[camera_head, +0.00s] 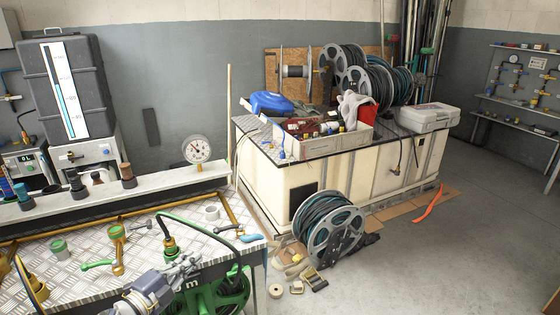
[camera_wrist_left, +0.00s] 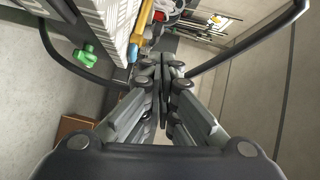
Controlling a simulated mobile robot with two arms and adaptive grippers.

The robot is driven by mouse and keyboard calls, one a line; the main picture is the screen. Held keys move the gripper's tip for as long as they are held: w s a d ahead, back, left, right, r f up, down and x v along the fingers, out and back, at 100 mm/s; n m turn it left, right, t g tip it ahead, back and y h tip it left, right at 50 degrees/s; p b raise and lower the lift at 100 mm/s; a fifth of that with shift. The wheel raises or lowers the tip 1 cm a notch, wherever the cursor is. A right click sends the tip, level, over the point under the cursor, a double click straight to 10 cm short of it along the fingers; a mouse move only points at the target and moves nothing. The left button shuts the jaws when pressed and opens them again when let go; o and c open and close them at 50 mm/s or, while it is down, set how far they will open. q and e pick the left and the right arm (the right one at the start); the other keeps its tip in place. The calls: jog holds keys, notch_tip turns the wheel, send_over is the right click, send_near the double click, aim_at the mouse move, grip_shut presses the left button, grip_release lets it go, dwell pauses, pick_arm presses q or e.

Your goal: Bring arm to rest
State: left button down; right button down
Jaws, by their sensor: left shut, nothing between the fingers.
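My left gripper (camera_head: 190,263) shows at the bottom of the head view, in front of the metal workbench (camera_head: 150,255). In the left wrist view its fingers (camera_wrist_left: 163,68) are together, shut with nothing between them. Part of my left arm (camera_head: 148,290) shows behind it. In the head view a green hose reel (camera_head: 222,297) stands close by the gripper; I cannot tell whether they touch. My right gripper is in neither view.
A dark hose reel (camera_head: 333,232) stands on the floor before a cream cabinet (camera_head: 345,177). Tape rolls (camera_head: 276,291) lie nearby. An orange strip (camera_head: 428,204) lies at right. A black hose (camera_wrist_left: 265,40) curves past the fingers. Floor at right (camera_head: 455,260) is clear.

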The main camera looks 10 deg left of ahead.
pick_arm(q)
jog(key=s+d+f+n+g+y, duration=0.3)
jog(key=s+f+n+y, duration=0.15)
jog(key=s+n, duration=0.3)
jog(key=s+d+f+n+g+y, duration=0.3)
jog(key=s+f+n, duration=0.3)
jog(key=s, duration=0.2)
jog(key=s+d+f+n+g+h, duration=0.1)
jog(key=s+d+n+g, duration=0.15)
jog(key=s, duration=0.65)
jog(key=s+d+n+g+h, duration=0.1)
jog(key=s+d+n+g, duration=0.2)
jog(key=s, duration=0.6)
notch_tip(320, 180, down, 26)
jog(key=s+m+g, duration=0.2)
jog(key=g, duration=0.1)
jog(key=s+a+f, duration=0.3)
jog(key=s+f, duration=1.3)
jog(key=shift+s+f+g, duration=0.15)
jog(key=shift+f+g, duration=0.1)
jog(key=shift+g, duration=0.2)
jog(key=shift+y, duration=0.25)
